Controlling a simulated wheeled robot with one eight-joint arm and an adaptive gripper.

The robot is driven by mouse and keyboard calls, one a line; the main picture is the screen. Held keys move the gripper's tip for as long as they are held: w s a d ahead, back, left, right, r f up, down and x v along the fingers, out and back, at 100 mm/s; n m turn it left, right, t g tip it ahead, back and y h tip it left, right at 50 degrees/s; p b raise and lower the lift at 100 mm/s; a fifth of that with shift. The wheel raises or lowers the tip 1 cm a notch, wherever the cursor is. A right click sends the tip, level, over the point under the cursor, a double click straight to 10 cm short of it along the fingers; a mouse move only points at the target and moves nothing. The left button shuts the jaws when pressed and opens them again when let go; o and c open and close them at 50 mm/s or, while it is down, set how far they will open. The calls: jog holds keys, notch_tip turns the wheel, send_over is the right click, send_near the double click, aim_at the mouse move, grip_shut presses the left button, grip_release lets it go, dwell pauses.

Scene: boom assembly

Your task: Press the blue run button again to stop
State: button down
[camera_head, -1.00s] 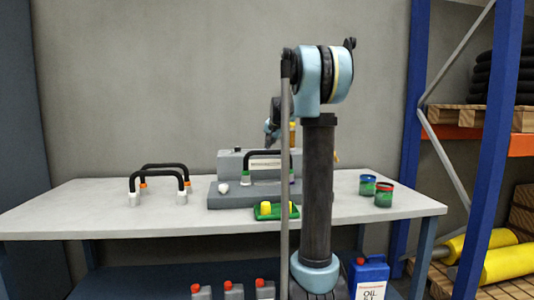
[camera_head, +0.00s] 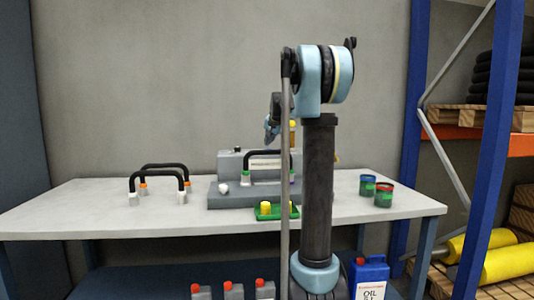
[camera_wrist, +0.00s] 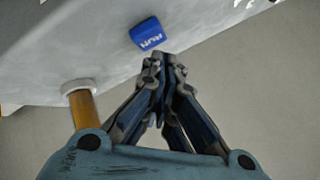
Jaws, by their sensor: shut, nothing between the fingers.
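The blue run button (camera_wrist: 147,34) shows in the wrist view, lettered RUN, on a pale grey surface. My gripper (camera_wrist: 166,62) is shut and empty, its tips just below and right of the button in that picture. A small gap shows between tips and button, but I cannot tell its depth. In the head view my gripper (camera_head: 270,138) hangs above the grey machine (camera_head: 230,163) on the table. The button cannot be made out there.
An orange post with a white collar (camera_wrist: 80,90) stands left of my fingers in the wrist view. On the table (camera_head: 90,215) are black-handled parts (camera_head: 158,177), a green tray (camera_head: 268,216) and two cans (camera_head: 384,195). A blue rack post (camera_head: 413,115) stands at right.

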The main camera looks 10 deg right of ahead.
jog(key=shift+r, duration=2.55)
